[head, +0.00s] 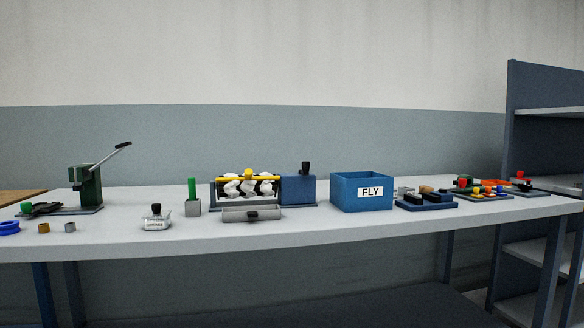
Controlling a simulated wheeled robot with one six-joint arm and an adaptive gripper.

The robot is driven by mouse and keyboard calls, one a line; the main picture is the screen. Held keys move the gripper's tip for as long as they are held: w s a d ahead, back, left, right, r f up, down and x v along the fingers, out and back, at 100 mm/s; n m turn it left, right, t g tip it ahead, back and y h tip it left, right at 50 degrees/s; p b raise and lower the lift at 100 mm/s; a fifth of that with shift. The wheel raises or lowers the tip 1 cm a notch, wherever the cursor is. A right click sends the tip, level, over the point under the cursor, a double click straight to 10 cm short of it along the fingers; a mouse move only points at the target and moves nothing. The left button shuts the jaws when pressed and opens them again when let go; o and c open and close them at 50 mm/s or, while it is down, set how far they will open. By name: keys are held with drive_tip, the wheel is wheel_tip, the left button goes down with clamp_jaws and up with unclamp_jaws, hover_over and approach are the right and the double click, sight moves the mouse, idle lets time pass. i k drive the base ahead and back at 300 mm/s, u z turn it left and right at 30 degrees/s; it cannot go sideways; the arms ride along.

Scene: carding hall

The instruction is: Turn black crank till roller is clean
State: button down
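The black crank (306,168) stands up from the top of a blue housing (298,190) near the middle of the bench in the head view. To its left is the roller (222,190), with white fluffy lumps (265,187) along it. A yellow bar (248,178) runs across above the roller. Much of the roller is hidden by the fluff and bar. My gripper is not in view.
A blue bin (344,194) marked FLY stands right of the housing. A green-handled block (192,198) and a small labelled weight (157,220) stand left. A green lever press (88,188) is farther left.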

sight(305, 165)
drive_tip(key=u, duration=0.7)
drive_tip(key=i, duration=0.4)
